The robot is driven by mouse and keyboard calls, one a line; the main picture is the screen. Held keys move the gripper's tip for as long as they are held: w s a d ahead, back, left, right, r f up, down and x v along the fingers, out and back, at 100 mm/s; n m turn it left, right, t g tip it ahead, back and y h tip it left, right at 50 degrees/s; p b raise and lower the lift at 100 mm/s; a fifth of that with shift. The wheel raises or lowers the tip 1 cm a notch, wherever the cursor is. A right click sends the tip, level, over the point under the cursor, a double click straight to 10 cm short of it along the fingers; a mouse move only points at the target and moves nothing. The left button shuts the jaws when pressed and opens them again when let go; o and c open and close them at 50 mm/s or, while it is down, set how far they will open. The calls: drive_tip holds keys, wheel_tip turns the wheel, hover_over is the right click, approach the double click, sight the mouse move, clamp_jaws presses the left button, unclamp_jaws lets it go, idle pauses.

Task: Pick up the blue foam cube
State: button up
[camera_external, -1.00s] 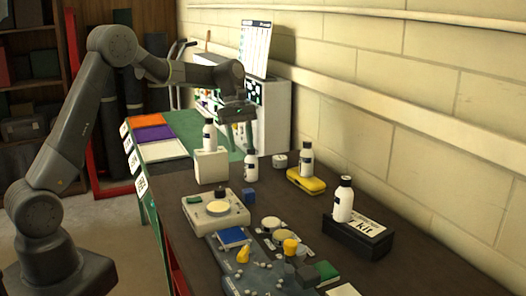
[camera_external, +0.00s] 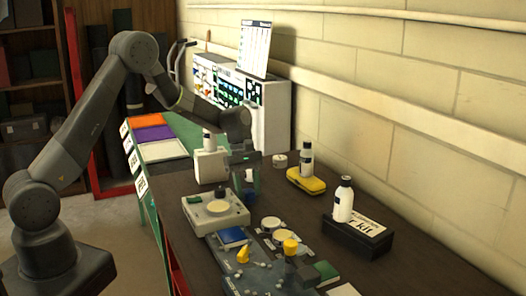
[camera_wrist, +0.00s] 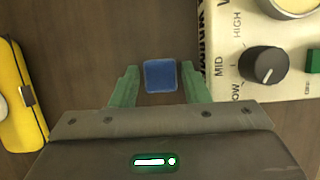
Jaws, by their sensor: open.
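The blue foam cube (camera_wrist: 160,75) sits on the dark table in the wrist view, between and just beyond the tips of my gripper's green fingers. My gripper (camera_wrist: 158,82) is open and empty, pointing down over the cube. In the external view my gripper (camera_external: 246,190) is low over the table behind the white warmer box. The cube (camera_external: 249,195) is mostly hidden there by the fingers.
The white warmer (camera_wrist: 255,85) with a black knob stands close on the right in the wrist view. A yellow case (camera_wrist: 20,100) lies at the left. In the external view, a white bottle (camera_external: 343,200) stands on a black kit box (camera_external: 350,240). Tools and blocks crowd the front.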

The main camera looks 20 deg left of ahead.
drive_tip(key=shift+s+d+f, duration=0.1)
drive_tip(key=shift+s+f, duration=0.05)
drive_tip(key=shift+f, duration=0.3)
drive_tip(key=shift+c, duration=0.2)
drive_tip(key=c, duration=0.7)
